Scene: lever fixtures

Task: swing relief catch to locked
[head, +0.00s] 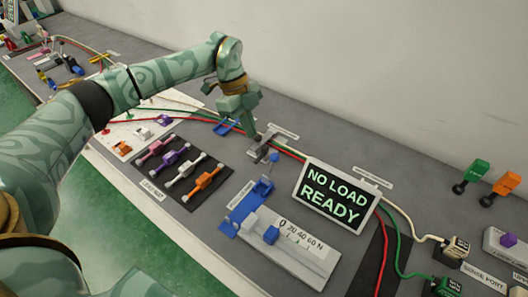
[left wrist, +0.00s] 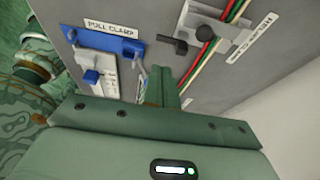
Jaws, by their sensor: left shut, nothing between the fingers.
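The relief catch (left wrist: 206,33) shows in the left wrist view as a pale block with a dark round knob and a short dark lever pointing left. Red, green and white cables run across it. Its label (left wrist: 253,36) is partly cut off. In the head view the catch (head: 265,150) is a small grey fixture left of the display. My left gripper (head: 256,138) is shut and empty, pointing down just behind and left of the catch. Its closed fingers (left wrist: 167,90) show below the lever in the wrist view, seemingly apart from it; contact cannot be told. My right gripper is not in view.
The blue pull clamp (left wrist: 100,40) with its force scale (head: 292,247) lies in front of the catch. A display (head: 336,195) reading "NO LOAD READY" stands to the right. A dark mat (head: 170,186) with several coloured links lies left. A wall runs behind the bench.

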